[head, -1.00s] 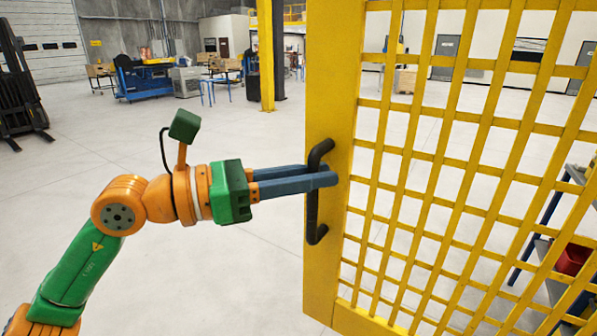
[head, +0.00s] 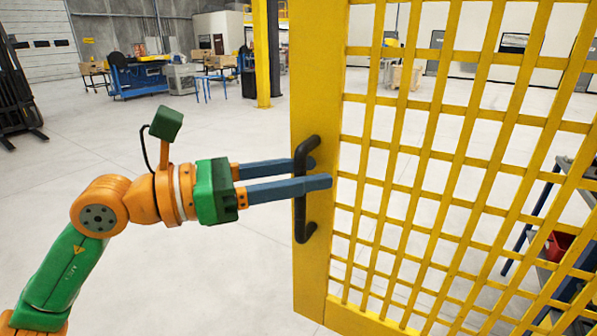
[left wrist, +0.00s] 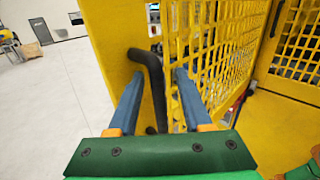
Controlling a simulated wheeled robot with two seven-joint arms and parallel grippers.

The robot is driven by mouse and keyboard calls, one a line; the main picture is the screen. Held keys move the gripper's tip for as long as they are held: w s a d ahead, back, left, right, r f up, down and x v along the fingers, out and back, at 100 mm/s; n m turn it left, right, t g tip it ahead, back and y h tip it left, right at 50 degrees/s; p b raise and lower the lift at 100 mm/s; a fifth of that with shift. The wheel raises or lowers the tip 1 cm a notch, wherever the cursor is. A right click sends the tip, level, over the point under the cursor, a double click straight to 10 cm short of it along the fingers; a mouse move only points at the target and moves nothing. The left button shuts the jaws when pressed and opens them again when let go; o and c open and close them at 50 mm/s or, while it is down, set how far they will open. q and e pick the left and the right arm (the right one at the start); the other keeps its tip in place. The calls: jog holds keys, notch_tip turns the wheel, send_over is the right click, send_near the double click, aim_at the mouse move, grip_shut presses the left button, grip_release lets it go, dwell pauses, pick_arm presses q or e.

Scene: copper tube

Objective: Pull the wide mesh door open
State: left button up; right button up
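The wide yellow mesh door (head: 440,170) fills the right half of the head view and also shows in the left wrist view (left wrist: 225,45). A black bar handle (head: 303,215) is fixed upright on its solid left edge. My left gripper (head: 322,173) reaches it from the left, with its blue fingers spread apart. In the left wrist view the handle (left wrist: 155,85) stands between the two open fingers (left wrist: 160,75), apart from both as far as I can tell. The door stands at an angle, with open floor beyond its left edge.
Grey floor (head: 110,170) is clear to the left of the door. A shelf with a red bin (head: 558,245) stands behind the mesh at right. A yellow post (head: 262,55), a blue machine (head: 140,75) and a forklift (head: 15,100) are farther back.

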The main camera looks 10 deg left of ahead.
pick_arm(q)
jog(key=b+v, duration=0.4)
jog(key=v, duration=0.3)
dwell(0.3)
